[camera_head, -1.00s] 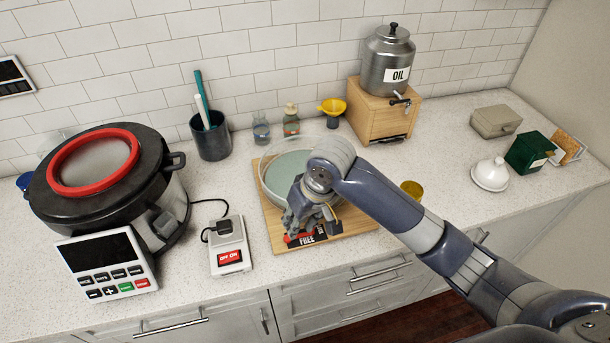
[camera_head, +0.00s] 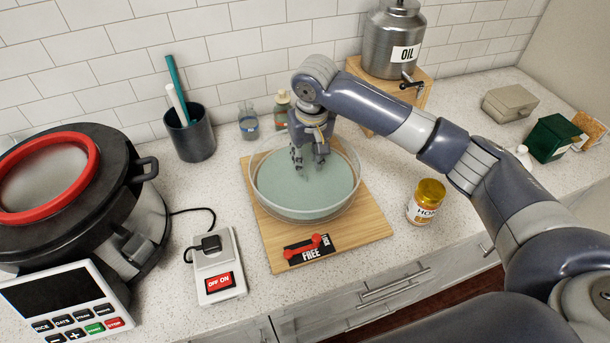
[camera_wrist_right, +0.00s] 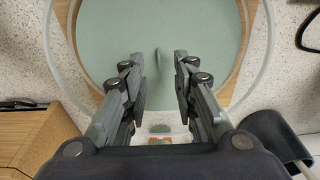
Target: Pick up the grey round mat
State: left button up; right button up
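The grey-green round mat (camera_head: 338,190) shows as a flat disc inside the clear round glass bowl (camera_head: 302,213), which stands on the wooden board (camera_head: 368,222). In the right wrist view the mat (camera_wrist_right: 205,28) fills the upper middle, with a small raised tab (camera_wrist_right: 158,62) near its centre. My right gripper (camera_head: 308,170) reaches down over the mat from behind. In the right wrist view its fingers (camera_wrist_right: 156,66) are apart, one on each side of the tab, with nothing held. Whether the fingertips touch the mat I cannot tell. My left gripper is not in view.
A honey jar (camera_head: 426,203) stands right of the board. A red-and-black label (camera_head: 308,249) lies at its front. A switch box (camera_head: 214,268) and large cooker (camera_head: 75,195) are left. A utensil cup (camera_head: 190,138), small bottles and the oil dispenser (camera_head: 392,42) stand behind.

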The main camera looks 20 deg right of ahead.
aim_at(305, 172)
jog(key=shift+w+f, duration=0.1)
jog(key=shift+f, duration=0.35)
jog(key=shift+w+f, duration=0.2)
jog(key=shift+f, duration=0.1)
jog(key=f+p, duration=0.1)
jog(key=f, duration=0.1)
jog(key=w+f+p, duration=0.1)
jog(key=f, duration=0.1)
jog(key=shift+f, duration=0.35)
jog(key=shift+w+f, duration=0.1)
jog(key=shift+f, duration=0.05)
jog(key=c, duration=0.6)
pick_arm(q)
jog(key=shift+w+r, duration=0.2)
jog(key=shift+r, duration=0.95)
pick_arm(e)
grip_shut()
